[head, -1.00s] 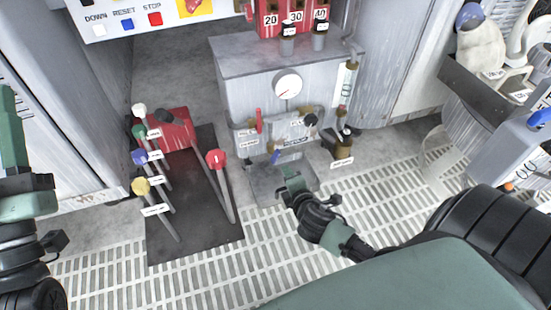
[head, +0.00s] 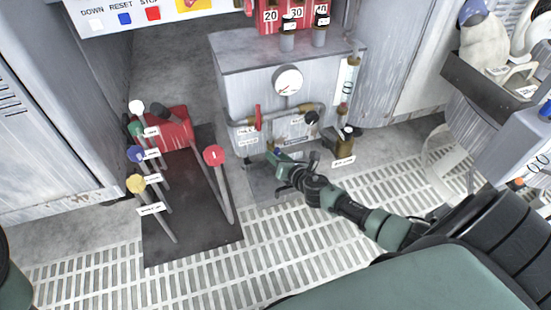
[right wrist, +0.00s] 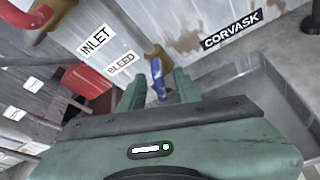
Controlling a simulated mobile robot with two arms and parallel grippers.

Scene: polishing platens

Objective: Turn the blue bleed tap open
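The blue bleed tap (right wrist: 157,76) shows in the right wrist view, below the BLEED label (right wrist: 121,63) on the grey cabinet. It hangs from a brass fitting (right wrist: 158,54). My right gripper (right wrist: 159,88) is open, with one green finger on each side of the blue handle. I see a gap on both sides, so it is not clamped. In the head view my right gripper (head: 274,160) is at the cabinet's lower front and mostly covers the tap. My left gripper is out of view; only a bit of my left arm shows at the lower left edge.
A red-handled valve (head: 258,114) and a pressure gauge (head: 288,81) sit on the cabinet front. A grey drip tray (right wrist: 262,92) lies right of the tap. Levers with coloured knobs, including a red one (head: 214,155), stand to the left. Grating floor (head: 200,275) is clear in front.

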